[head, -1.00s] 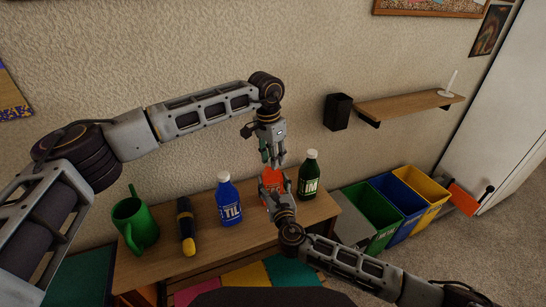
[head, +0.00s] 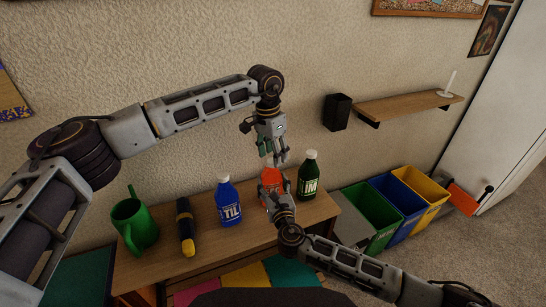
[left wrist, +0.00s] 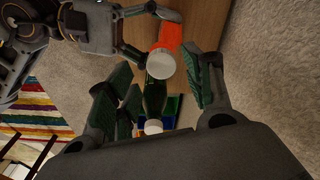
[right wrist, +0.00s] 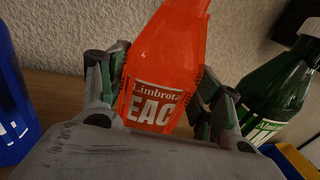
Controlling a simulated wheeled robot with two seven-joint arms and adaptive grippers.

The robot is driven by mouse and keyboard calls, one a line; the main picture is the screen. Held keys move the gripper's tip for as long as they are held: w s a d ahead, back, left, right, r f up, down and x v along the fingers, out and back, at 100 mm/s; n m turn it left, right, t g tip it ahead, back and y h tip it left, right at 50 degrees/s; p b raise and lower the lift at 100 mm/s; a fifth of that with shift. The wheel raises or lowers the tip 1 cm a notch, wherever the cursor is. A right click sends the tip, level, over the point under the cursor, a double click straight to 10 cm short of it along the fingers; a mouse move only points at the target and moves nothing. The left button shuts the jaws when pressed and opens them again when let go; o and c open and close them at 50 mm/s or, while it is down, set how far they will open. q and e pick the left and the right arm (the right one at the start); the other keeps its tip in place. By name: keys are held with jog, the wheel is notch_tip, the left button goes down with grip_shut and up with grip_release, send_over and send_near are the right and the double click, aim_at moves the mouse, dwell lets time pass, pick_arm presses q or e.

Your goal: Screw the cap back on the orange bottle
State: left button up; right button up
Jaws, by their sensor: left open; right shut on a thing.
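The orange bottle (head: 271,178) stands on the wooden table between the blue and green bottles. My right gripper (head: 278,200) is shut on its body, with a finger on each side of the label in the right wrist view (right wrist: 158,95). The bottle's top is cut off there. A white cap (left wrist: 160,66) shows at the top end of the orange bottle in the left wrist view; I cannot tell whether it is seated or threaded. My left gripper (head: 272,160) is open, pointing down just above the bottle's top. Its fingers are spread to either side of the cap, apart from it.
A green bottle (head: 308,177) stands close on the right and a blue bottle (head: 229,203) on the left. A black and yellow flashlight (head: 186,228) and a green mug (head: 136,222) are farther left. Coloured bins (head: 370,220) stand right of the table (head: 240,240).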

pick_arm(q)
jog(key=shift+r, duration=1.35)
jog(key=shift+c, duration=0.3)
